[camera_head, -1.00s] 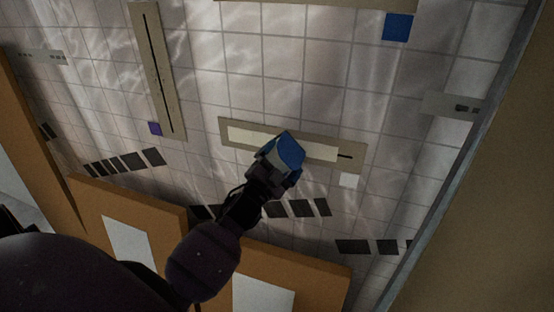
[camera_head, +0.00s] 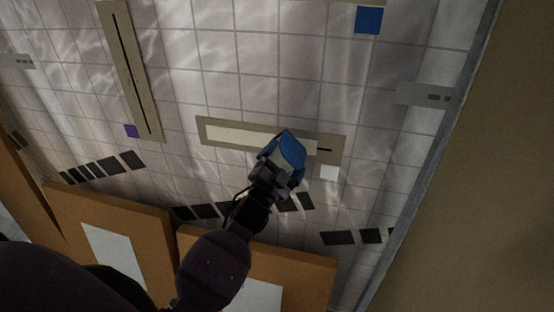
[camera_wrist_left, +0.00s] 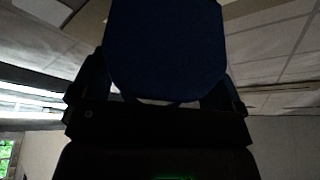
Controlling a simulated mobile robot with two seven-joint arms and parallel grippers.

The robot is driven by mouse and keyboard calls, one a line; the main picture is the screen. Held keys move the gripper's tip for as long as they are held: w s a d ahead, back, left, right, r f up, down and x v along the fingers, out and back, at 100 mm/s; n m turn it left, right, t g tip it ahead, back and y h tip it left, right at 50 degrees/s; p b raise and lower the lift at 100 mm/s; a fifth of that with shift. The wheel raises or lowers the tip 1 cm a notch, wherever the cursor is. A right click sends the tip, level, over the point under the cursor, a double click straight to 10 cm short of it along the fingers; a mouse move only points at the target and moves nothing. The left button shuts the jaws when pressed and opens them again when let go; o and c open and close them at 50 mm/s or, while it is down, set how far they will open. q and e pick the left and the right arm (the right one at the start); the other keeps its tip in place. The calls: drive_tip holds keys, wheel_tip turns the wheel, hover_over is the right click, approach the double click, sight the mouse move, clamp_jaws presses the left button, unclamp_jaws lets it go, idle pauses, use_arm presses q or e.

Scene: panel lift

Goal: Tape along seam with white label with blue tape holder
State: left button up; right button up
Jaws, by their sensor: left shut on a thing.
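The seam with the white label (camera_head: 329,172) runs across a beige strip (camera_head: 337,141) on the tiled panel. A pale band (camera_head: 240,135) covers the seam from its left end up to my gripper. A short dark stretch of seam (camera_head: 324,150) shows at the right end. My left gripper (camera_head: 280,165) is shut on the blue tape holder (camera_head: 291,150), which lies over the strip right of its middle. Whether it touches cannot be told. In the left wrist view the holder (camera_wrist_left: 165,45) fills the top between the fingers. My right gripper is not in view.
A vertical strip with a dark seam (camera_head: 130,65) and a purple label (camera_head: 131,131) is at upper left. A blue label (camera_head: 368,20) is at upper right. Orange-brown boards (camera_head: 110,205) stand along the bottom. A grey panel edge (camera_head: 440,150) runs down the right.

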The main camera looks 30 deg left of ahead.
sight(298, 171)
use_arm(q)
drive_tip(key=shift+w+d, duration=0.2)
drive_tip(key=shift+d, duration=0.5)
drive_tip(key=shift+w+d, duration=0.25)
drive_tip(key=shift+d, duration=0.45)
drive_tip(key=shift+w+d, duration=0.2)
drive_tip(key=shift+d, duration=0.5)
drive_tip(key=w+d+b, duration=0.1)
drive_tip(key=w+d, duration=0.1)
drive_tip(key=d, duration=0.4)
drive_tip(key=shift+d+b, duration=0.3)
drive_tip(key=shift+d, duration=0.1)
drive_tip(key=s+d+p, duration=0.1)
drive_tip(key=s+d, duration=0.1)
drive_tip(key=s, duration=0.3)
drive_tip(key=shift+s+p, duration=0.35)
drive_tip(key=shift+s, duration=0.05)
